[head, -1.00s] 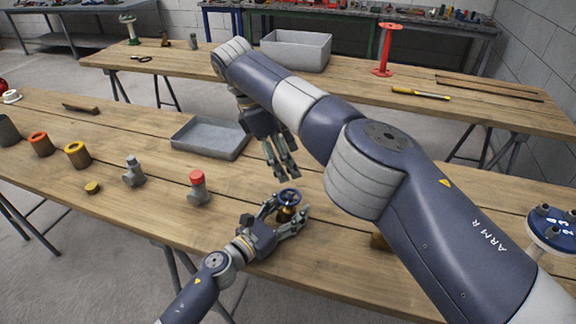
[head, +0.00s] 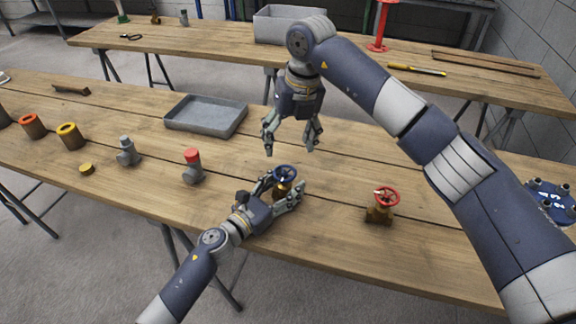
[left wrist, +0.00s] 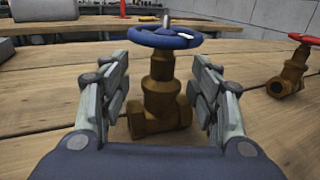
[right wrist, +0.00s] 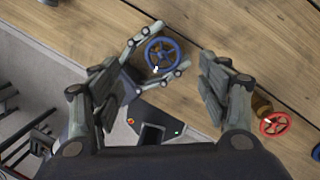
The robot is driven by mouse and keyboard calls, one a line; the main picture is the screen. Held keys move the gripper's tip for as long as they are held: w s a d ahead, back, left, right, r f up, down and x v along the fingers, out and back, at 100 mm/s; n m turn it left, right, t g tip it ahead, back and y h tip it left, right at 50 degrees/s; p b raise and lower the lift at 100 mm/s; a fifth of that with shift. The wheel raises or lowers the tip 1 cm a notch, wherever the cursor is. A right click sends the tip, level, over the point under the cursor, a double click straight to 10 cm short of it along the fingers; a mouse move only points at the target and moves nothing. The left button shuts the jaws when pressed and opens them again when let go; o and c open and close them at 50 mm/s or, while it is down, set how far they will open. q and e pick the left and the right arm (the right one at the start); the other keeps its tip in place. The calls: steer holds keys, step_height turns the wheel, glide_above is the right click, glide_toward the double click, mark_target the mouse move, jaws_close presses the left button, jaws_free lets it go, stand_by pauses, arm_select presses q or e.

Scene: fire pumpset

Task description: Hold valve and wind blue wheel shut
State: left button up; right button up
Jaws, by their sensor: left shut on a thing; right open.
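The valve with the blue wheel (head: 285,173) stands upright on the near table; its brass body (left wrist: 160,104) shows in the left wrist view. My left gripper (head: 284,194) is shut on the valve body, with a finger on each side below the wheel. My right gripper (head: 291,146) is open and empty, pointing down above and just behind the valve. The right wrist view shows the blue wheel (right wrist: 162,54) below, between and beyond the open right fingers (right wrist: 160,88).
A second brass valve with a red wheel (head: 386,197) stands to the right. A grey pipe piece with a red cap (head: 193,165) stands to the left. A grey tray (head: 206,116) lies behind. A blue round stand (head: 550,201) is at the right edge.

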mark_target(286, 170)
steer(key=s+d+r+n+t+y, duration=0.1)
steer(key=s+d+r+n+y, duration=0.2)
steer(key=n, duration=0.6)
steer(key=shift+h, duration=0.4)
steer(key=x, duration=1.2)
steer(key=shift+w+d, duration=0.4)
steer(key=shift+c, duration=0.3)
steer(key=c, duration=1)
